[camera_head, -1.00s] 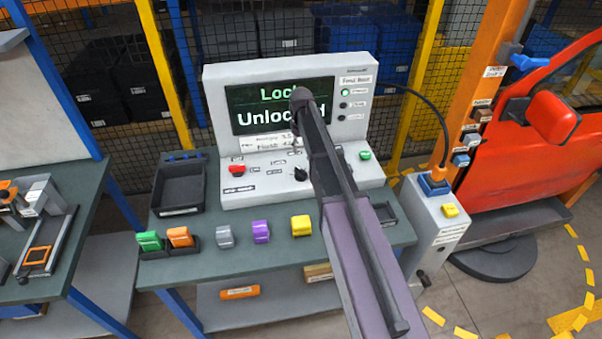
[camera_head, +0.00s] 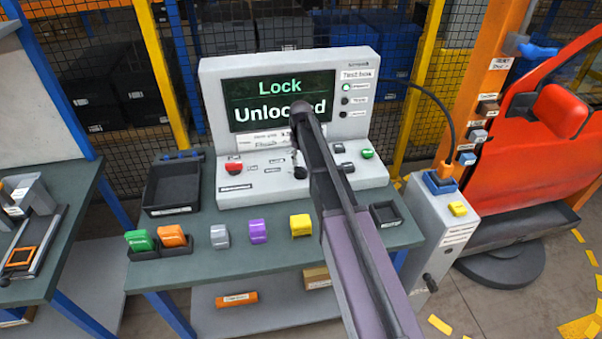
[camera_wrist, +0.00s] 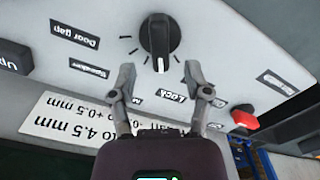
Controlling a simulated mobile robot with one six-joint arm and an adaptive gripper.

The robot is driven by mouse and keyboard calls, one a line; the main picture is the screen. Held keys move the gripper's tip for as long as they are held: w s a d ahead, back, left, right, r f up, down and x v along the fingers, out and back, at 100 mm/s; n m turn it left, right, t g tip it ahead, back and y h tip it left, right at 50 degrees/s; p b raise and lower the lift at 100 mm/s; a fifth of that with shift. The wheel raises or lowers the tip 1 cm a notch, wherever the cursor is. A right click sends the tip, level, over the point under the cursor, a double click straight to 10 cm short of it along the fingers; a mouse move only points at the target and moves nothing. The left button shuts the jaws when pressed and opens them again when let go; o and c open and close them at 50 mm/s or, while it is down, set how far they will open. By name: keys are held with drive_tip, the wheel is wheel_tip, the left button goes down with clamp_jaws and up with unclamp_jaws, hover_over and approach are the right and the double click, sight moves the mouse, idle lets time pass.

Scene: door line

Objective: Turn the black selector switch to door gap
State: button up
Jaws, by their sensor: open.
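The black selector switch (camera_wrist: 158,36) is a round knob with a white pointer mark on the grey test box (camera_head: 207,120). In the wrist view, its pointer faces down, toward the Lock label (camera_wrist: 173,97). The Door gap label (camera_wrist: 75,35) is at the upper left there. My gripper (camera_wrist: 158,78) is open and empty, its two fingertips just below the knob in that view, one on each side of the pointer line, not around the knob. In the head view, the knob (camera_head: 300,172) shows beside my arm, which hides part of the panel. The screen (camera_head: 280,88) reads Lock, Unlocked.
A red button (camera_head: 233,169) and a green button (camera_head: 367,153) flank the knob on the panel. Black tray (camera_head: 150,200) stands left of the box; grey, purple and yellow pieces (camera_head: 301,226) lie in front. A red car door (camera_head: 535,140) stands at right.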

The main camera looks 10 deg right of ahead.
sight(301, 167)
drive_tip(key=shift+f+b, duration=2)
drive_tip(key=shift+f, duration=0.3)
clamp_jaws()
